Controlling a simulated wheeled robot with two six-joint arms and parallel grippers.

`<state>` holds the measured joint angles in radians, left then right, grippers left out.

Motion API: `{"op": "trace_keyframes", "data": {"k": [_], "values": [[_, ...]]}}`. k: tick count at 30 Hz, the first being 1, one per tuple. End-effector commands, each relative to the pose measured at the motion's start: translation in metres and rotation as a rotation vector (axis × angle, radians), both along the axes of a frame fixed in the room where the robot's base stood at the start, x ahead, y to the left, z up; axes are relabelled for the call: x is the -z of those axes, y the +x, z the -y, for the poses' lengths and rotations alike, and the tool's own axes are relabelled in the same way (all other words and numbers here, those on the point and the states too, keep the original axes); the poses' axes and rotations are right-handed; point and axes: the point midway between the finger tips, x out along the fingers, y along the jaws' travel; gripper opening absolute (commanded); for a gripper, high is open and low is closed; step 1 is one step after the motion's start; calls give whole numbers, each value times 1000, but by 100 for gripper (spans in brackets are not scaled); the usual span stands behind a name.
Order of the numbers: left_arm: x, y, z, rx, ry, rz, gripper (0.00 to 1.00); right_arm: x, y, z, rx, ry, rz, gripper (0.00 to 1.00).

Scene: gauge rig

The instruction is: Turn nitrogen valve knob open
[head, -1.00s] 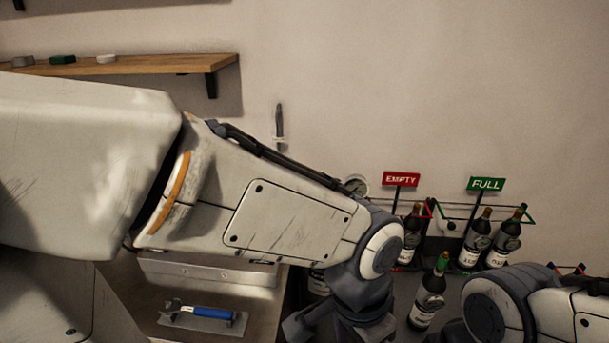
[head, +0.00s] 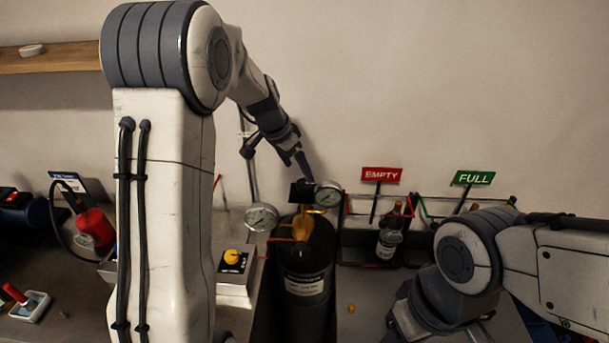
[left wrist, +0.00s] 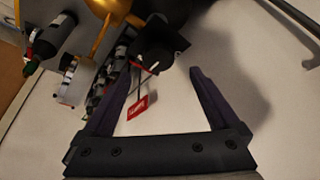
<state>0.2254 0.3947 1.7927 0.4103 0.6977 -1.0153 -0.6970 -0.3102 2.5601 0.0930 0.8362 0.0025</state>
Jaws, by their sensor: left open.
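A dark gas cylinder (head: 305,312) with a white label stands at the bench. A brass regulator (head: 301,229) sits on its top, with two round gauges. A black knob (head: 301,192) is at the top of the regulator; I take it as the nitrogen valve knob. My left gripper (head: 279,162) is open just above and to the left of it. In the left wrist view the black knob (left wrist: 156,42) lies near the open fingertips (left wrist: 158,62), slightly beyond them; I cannot tell if they touch. My right gripper is not visible; only the right arm shows.
Left gauge (head: 262,217) and right gauge (head: 328,195) flank the regulator. Bottles stand at the right by the EMPTY sign (head: 382,174) and FULL sign (head: 473,178). A white box with a yellow knob (head: 232,257) is left of the cylinder. A wooden shelf (head: 60,57) is at upper left.

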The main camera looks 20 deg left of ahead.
Motion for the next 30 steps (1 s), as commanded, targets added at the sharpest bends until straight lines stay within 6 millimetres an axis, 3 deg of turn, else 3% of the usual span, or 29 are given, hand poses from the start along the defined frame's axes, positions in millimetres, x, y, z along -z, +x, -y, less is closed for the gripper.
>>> {"op": "trace_keyframes", "data": {"k": [10,22,28,29,30], "values": [[49,18,13,2,-1,-3,94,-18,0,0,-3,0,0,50],[57,20,12,-1,0,0,94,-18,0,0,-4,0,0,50],[57,20,11,-2,0,0,18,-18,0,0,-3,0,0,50],[57,20,11,-2,0,0,8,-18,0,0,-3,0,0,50],[57,20,11,-2,0,0,8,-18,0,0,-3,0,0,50]]}}
